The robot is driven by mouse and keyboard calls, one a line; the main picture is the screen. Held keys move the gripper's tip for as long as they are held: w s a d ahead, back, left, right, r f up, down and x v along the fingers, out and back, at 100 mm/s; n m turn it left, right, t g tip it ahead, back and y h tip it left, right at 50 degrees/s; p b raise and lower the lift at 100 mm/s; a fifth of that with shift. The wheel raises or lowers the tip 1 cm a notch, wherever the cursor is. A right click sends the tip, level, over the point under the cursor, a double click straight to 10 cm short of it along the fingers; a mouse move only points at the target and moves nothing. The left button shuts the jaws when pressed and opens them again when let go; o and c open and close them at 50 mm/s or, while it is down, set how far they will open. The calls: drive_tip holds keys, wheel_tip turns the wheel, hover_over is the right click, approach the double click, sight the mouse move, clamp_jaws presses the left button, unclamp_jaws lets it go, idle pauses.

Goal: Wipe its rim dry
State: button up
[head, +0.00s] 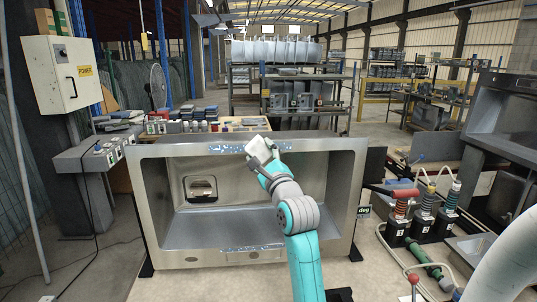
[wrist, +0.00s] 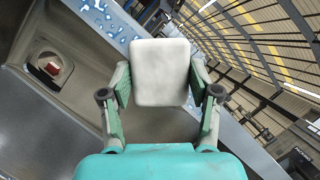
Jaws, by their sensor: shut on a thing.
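A steel sink (head: 147,215) stands upright on its side in a rack, its open bowl facing me. Blue-white wet patches (head: 226,148) lie along its top rim, and another patch (head: 250,248) lies on the bottom rim. The top rim's wet patch also shows in the wrist view (wrist: 106,18). My gripper (head: 265,160) is at the top rim, right of the middle, shut on a white pad (head: 259,148). The pad fills the space between the fingers in the wrist view (wrist: 160,72). I cannot tell whether the pad touches the rim.
A bench with small boxes and jars (head: 190,126) stands behind the sink. A power box (head: 62,75) is at the left. Numbered posts with red and green tops (head: 424,205) and hoses stand close at the right. Another sink (head: 505,115) is at the far right.

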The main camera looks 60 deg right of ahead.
sight(205, 147)
drive_tip(key=shift+w+a, duration=1.25)
drive_tip(key=shift+w, duration=0.25)
drive_tip(key=shift+w+a, duration=1.25)
drive_tip(key=shift+w, duration=0.2)
drive_tip(key=shift+w, duration=0.1)
drive_tip(key=shift+w+a, duration=1.15)
drive_tip(key=shift+w, duration=0.15)
drive_tip(key=shift+w+a, duration=1.1)
drive_tip(key=shift+w, duration=0.2)
drive_tip(key=shift+d, duration=0.1)
drive_tip(key=shift+s+d, duration=2.6)
drive_tip(key=shift+s, duration=0.55)
drive_tip(key=shift+s+d, duration=2.65)
drive_tip(key=shift+s, duration=0.45)
drive_tip(key=shift+s+d, duration=2.6)
drive_tip(key=shift+s, duration=0.55)
